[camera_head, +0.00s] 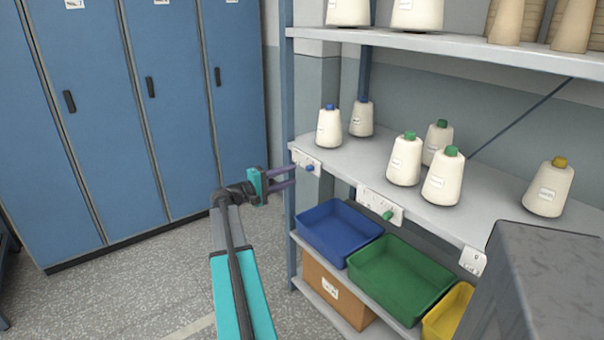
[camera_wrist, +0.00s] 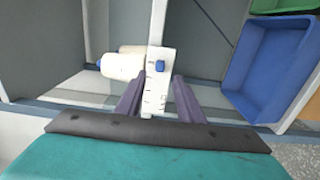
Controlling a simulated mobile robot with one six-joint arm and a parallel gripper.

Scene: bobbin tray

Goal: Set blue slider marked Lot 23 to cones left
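The blue slider (camera_head: 310,168) sits on a white label plate (camera_head: 301,159) on the shelf's front edge, at its left end. In the wrist view the blue slider (camera_wrist: 159,66) is near the upper end of the plate (camera_wrist: 156,92); the print is too small to read. Two white cones with blue tops, a nearer one (camera_head: 329,128) and a farther one (camera_head: 361,117), stand on the shelf above it. My gripper (camera_head: 294,176) is open and empty, just left of the slider. In the wrist view its two purple fingers lie either side of the plate, and contact cannot be told.
A green slider (camera_head: 388,215) is farther right on the same shelf edge. Blue (camera_head: 340,233), green (camera_head: 400,279) and yellow (camera_head: 446,314) bins stand below. A grey block (camera_head: 548,280) is at lower right. Open floor lies before the blue lockers (camera_head: 150,120).

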